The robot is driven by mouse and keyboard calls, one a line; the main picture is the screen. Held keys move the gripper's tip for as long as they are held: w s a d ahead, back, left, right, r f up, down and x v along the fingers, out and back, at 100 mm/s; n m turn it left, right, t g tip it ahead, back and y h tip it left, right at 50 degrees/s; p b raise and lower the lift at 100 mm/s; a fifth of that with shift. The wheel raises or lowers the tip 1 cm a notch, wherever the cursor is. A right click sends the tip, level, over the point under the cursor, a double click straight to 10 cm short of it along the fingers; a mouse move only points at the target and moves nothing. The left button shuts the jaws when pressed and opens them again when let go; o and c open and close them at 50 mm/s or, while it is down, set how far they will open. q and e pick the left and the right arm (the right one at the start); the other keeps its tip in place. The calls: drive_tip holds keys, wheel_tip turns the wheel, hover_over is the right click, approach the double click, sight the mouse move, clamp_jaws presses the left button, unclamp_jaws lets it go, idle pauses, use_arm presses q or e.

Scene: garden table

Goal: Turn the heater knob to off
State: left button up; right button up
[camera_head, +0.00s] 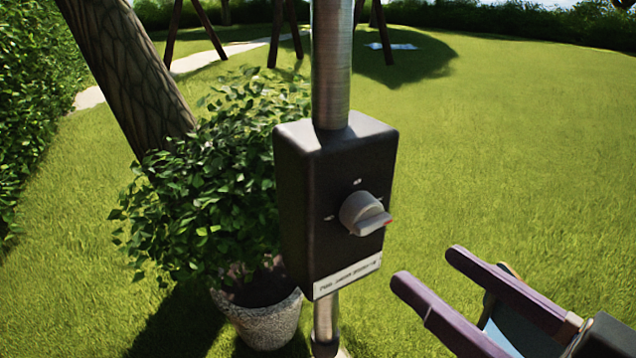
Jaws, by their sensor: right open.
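The heater knob (361,211) is a grey dial on the front of a black control box (322,170). A raised grip bar crosses the knob, and its red-marked end points to the right. Small light marks stand around the knob, too small to read. A white label runs along the bottom of the box front. My right gripper (428,267) has two purple fingers, open and empty, below and to the right of the knob, apart from it. My left gripper is not in view.
The box is fixed on a metal pole (332,60). A bushy plant in a stone pot (258,318) stands to the left, near a tree trunk (130,75). A hedge lines the far left. Open lawn (520,150) lies to the right.

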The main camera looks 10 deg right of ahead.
sight(378, 227)
drive_tip(key=x, duration=0.8)
drive_tip(key=shift+w, duration=0.1)
clamp_jaws()
idle(0.4)
